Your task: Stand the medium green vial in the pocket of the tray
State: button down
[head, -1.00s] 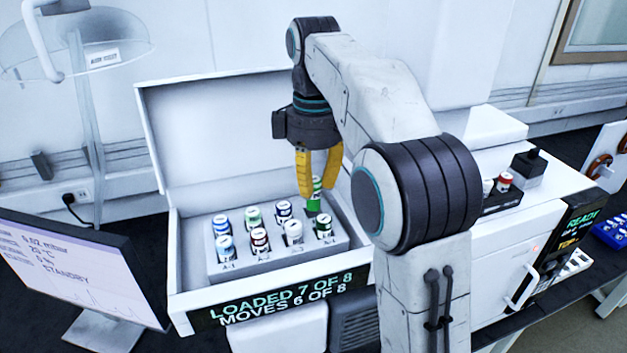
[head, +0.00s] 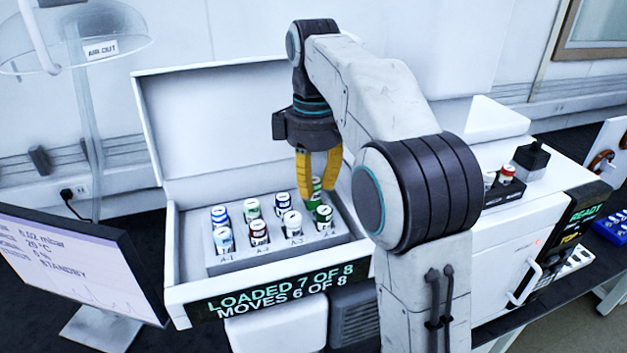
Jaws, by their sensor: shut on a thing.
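A green vial with a white band (head: 316,188) stands about upright between the yellow fingers of my gripper (head: 317,184), which are shut on it. It is at the back right corner of the grey tray (head: 240,264), behind the front-right green vial (head: 323,217). The fingers partly cover the held vial. I cannot tell whether its base is inside the back-right pocket. The tray lies in an open white box (head: 176,270) and holds several other vials in two rows.
The box's raised lid (head: 205,125) stands behind my gripper. A monitor (head: 75,260) is at the left. At the right are a white instrument (head: 510,265) and a small dark holder with a red-capped vial (head: 506,175). My arm hides part of the box's right side.

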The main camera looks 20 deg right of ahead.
jog(key=shift+f+b, duration=0.35)
jog(key=shift+f, duration=0.25)
dwell(0.3)
jog(key=shift+f, duration=0.3)
jog(key=c, duration=0.5)
grip_release()
jog(key=shift+c, duration=0.2)
jog(key=shift+r, duration=0.1)
notch_tip(320, 180, up, 2)
jog(key=p, duration=0.2)
jog(key=shift+r+p, duration=0.2)
jog(key=shift+p, duration=0.1)
jog(key=shift+r, duration=2.2)
